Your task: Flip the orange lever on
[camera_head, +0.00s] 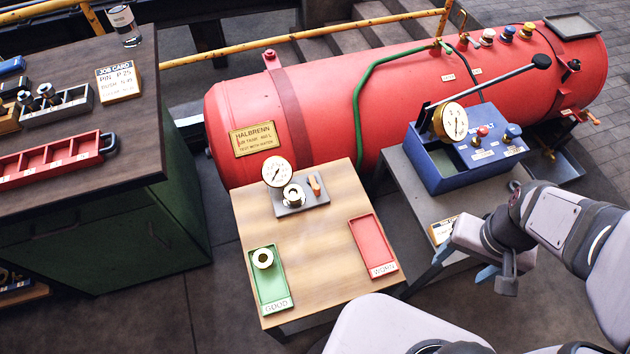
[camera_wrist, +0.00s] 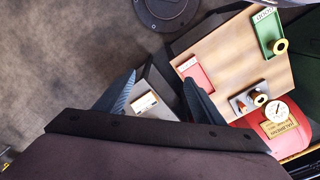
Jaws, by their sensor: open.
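A small orange lever-like piece (camera_head: 314,185) stands tilted on a grey plate (camera_head: 296,208) on the wooden table, right of a round metal fitting (camera_head: 293,194) and by a white gauge (camera_head: 277,171). It also shows in the wrist view (camera_wrist: 242,106); I cannot tell its on or off state. Another orange handle (camera_head: 592,118) is at the red tank's right end; I cannot tell which is the task's lever. My gripper (camera_head: 502,272) is open and empty, right of the wooden table and well apart from both. Its fingers show in the wrist view (camera_wrist: 160,92).
A green GOOD tray (camera_head: 265,290) holds a ring, and a red WORN tray (camera_head: 372,240) looks empty. A blue pump box (camera_head: 430,180) with a long black lever (camera_head: 490,80) stands on a grey table. The red tank (camera_head: 330,100) lies behind. A dark workbench is left.

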